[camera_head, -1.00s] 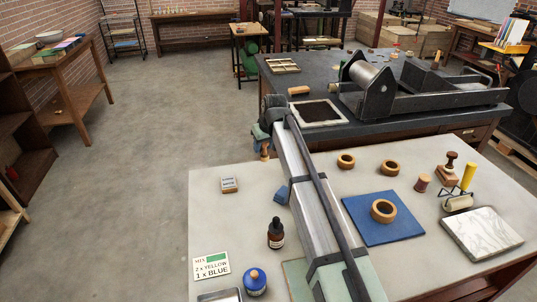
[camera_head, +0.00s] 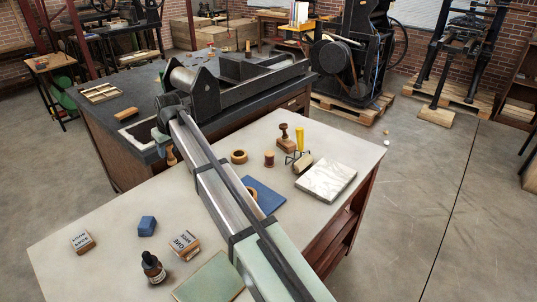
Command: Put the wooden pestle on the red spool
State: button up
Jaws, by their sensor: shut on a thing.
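My gripper (camera_head: 161,136) is at the far end of my arm, above the far left edge of the pale table. It is shut on the wooden pestle (camera_head: 171,156), which hangs below it, small and partly hidden. The red spool (camera_head: 269,158) stands upright on the pale table, to the right of my gripper and clear of it. The top of the spool looks free.
A wooden ring (camera_head: 238,156) and a handled stamp (camera_head: 284,138) stand near the spool. A yellow cylinder (camera_head: 300,139), a roller (camera_head: 303,163) and a marble slab (camera_head: 326,179) lie to its right. My arm partly covers the blue mat (camera_head: 266,194).

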jog(key=w+d+r+m, duration=0.1)
jog(key=w+d, duration=0.3)
jog(key=d, duration=0.4)
jog(key=w+d+r+m, duration=0.1)
jog(key=w+d, duration=0.3)
jog(key=d, duration=0.5)
jog(key=m+t+h, duration=0.1)
jog(key=m, duration=0.1)
send_over(269, 152)
jog(key=shift+s+f, duration=0.1)
jog(key=shift+f, duration=3.45)
jog(key=shift+f, duration=0.1)
jog(key=o, duration=1.1)
jog(key=shift+o, duration=0.2)
jog(key=v, duration=1.2)
jog(key=shift+a+m, duration=0.25)
jog(key=shift+m, duration=0.05)
